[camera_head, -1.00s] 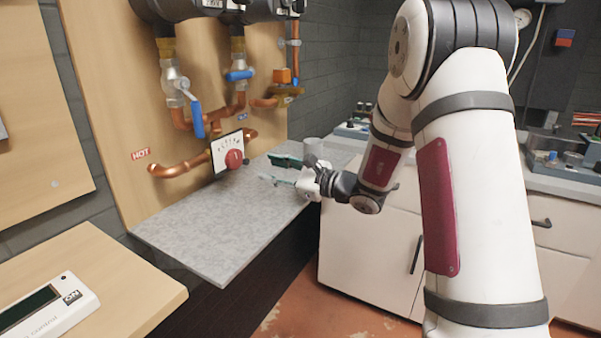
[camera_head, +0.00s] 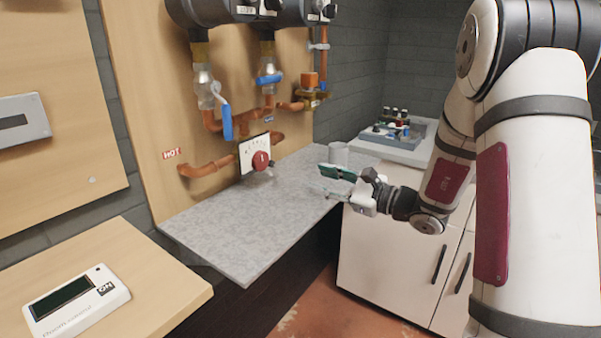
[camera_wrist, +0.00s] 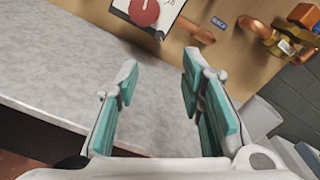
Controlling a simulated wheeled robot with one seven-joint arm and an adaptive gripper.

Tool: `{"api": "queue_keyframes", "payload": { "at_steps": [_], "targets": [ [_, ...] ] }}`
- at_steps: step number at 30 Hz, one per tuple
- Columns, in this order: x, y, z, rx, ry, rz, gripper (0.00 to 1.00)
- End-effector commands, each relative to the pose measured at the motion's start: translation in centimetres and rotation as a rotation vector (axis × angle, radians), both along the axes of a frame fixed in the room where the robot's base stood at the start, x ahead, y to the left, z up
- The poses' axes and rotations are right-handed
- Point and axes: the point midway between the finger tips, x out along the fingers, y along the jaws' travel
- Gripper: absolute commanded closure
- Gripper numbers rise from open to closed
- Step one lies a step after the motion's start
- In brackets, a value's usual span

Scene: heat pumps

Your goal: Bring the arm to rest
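My arm reaches from the right side of the head view. My gripper (camera_head: 330,181) hangs over the right part of the grey speckled counter (camera_head: 235,235), near its front edge. In the wrist view my gripper (camera_wrist: 160,72) has its two green-padded fingers spread apart, with nothing between them. The fingers look clear of the red dial (camera_head: 261,160) on its white plate, which also shows at the top of the wrist view (camera_wrist: 145,12).
Copper pipes with blue-handled valves (camera_head: 227,122) run along the wooden board behind the counter. A grey cup (camera_head: 339,153) stands just behind my gripper. A room controller (camera_head: 75,302) lies on the wooden table at lower left. The counter's front left is clear.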

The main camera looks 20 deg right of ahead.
Motion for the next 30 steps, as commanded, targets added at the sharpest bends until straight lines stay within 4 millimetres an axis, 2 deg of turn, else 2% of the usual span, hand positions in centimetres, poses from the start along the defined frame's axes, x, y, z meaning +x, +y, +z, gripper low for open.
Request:
{"api": "queue_keyframes", "payload": {
  "at_steps": [5, 8, 11, 12, 15, 18, 21, 26, 30],
  "targets": [
    [-0.3, 0.8, 0.5, -0.012, -0.004, 0.024, 0.65],
    [-1.7, 3.4, 1.9, -0.056, -0.015, 0.11, 0.65],
    [-4.7, 7.9, 3.8, -0.145, -0.031, 0.264, 0.65],
    [-6.4, 9.8, 4.5, -0.193, -0.038, 0.338, 0.65],
    [-11.1, 14.0, 5.7, -0.321, -0.053, 0.52, 0.65],
    [-16.2, 17.1, 6.1, -0.459, -0.067, 0.691, 0.65],
    [-21.3, 18.8, 5.9, -0.612, -0.08, 0.849, 0.65],
    [-28.9, 19.3, 4.7, -0.878, -0.1, 1.074, 0.65],
    [-34.4, 17.5, 3.2, -1.135, -0.114, 1.234, 0.65]
  ]
}}
